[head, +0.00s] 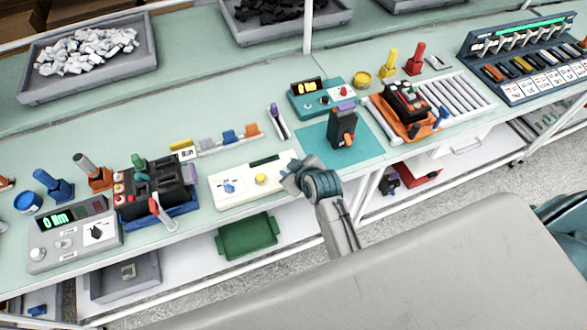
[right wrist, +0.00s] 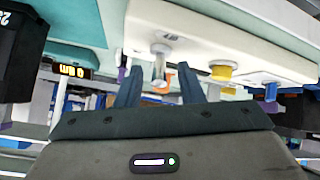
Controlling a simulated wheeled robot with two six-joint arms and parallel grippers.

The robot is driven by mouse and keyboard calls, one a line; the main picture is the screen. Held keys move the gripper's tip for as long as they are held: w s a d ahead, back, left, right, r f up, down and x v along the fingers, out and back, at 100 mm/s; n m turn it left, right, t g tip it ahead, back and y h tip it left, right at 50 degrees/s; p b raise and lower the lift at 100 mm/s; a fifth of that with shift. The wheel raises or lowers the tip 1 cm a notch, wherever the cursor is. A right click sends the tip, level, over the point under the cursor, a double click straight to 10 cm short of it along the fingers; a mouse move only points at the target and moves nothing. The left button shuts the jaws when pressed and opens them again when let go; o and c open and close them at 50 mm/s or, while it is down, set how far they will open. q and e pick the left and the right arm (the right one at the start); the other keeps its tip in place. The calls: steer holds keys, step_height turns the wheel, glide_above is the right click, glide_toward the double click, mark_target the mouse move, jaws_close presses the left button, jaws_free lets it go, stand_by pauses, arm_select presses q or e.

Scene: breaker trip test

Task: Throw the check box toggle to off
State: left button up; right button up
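The white check box (head: 240,190) lies on the bench, with a blue knob (head: 228,187), a yellow button (head: 260,179) and a dark display strip. My right gripper (head: 290,176) is at the box's right end and hides the toggle there in the head view. In the right wrist view the box (right wrist: 215,35) shows upside down, with a grey toggle lever (right wrist: 159,66). The fingers of my right gripper (right wrist: 160,82) are open there, and the lever appears between their tips. I cannot tell whether they touch it. My left gripper is not in view.
A black breaker (head: 342,128) stands on a teal mat (head: 372,150) just right of the box. A teal meter box (head: 320,97) is behind it. A black unit in a blue tray (head: 180,212) stands left. A green bin (head: 247,236) is below the bench.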

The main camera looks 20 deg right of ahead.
steer(key=b+v, duration=0.2)
steer(key=v, duration=0.8)
steer(key=shift+s+r+b, duration=0.25)
steer(key=shift+s+b, duration=0.05)
steer(key=shift+b, duration=0.1)
